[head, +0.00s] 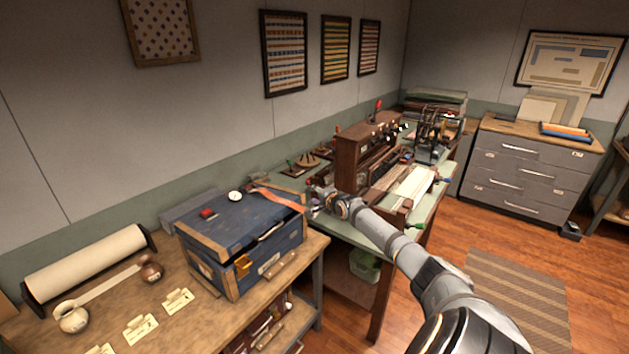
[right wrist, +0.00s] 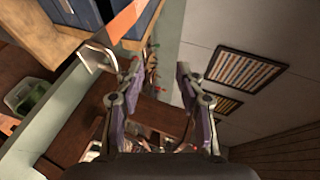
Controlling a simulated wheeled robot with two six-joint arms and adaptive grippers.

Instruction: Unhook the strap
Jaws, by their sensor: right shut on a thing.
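A blue chest (head: 275,238) with tan wooden edges stands on the wooden bench. An orange strap (head: 285,200) runs over the right end of its lid toward my right gripper (head: 316,205), just beyond the chest's right side. In the right wrist view the strap (right wrist: 125,20) comes down at the top left to a bent metal hook (right wrist: 97,57) beside one finger. My left gripper is not in view.
A green-topped table (head: 340,235) with a wooden rack (head: 362,160) and tools stands right behind the chest. A paper roll (head: 85,262), small pots and cards lie on the bench at the left. The floor (head: 440,280) at the right is mostly open.

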